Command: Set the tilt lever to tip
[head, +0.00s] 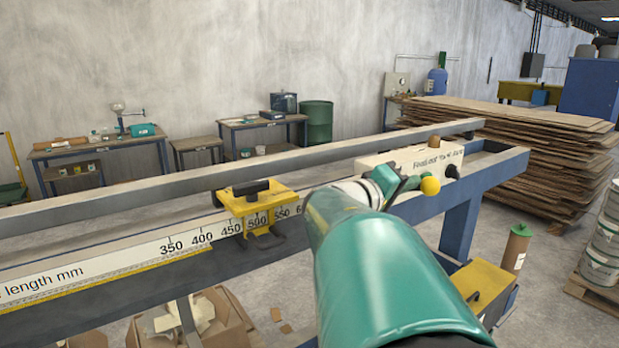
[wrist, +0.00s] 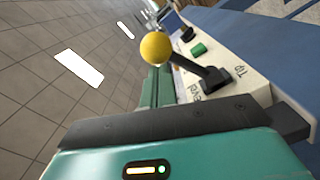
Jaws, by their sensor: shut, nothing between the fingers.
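The tilt lever is a black arm (wrist: 198,69) with a yellow ball knob (wrist: 156,47). It stands out from a pale control box (wrist: 235,72) and leans to the upper left in the wrist view. The printed word Tip is on the right of its base and Level on the lower left. In the head view the yellow knob (head: 430,186) shows before the box (head: 405,163). My gripper (head: 396,183) is shut and empty, close to the left of the knob. In the wrist view its teal fingers (wrist: 160,84) lie just below the knob; I cannot tell whether they touch.
A green button (wrist: 198,49) and a black knob (wrist: 187,34) sit on the box beside the lever. A long rail with a length scale (head: 150,252) and a yellow stop block (head: 256,203) runs left. Stacked cardboard (head: 510,140) stands behind at the right.

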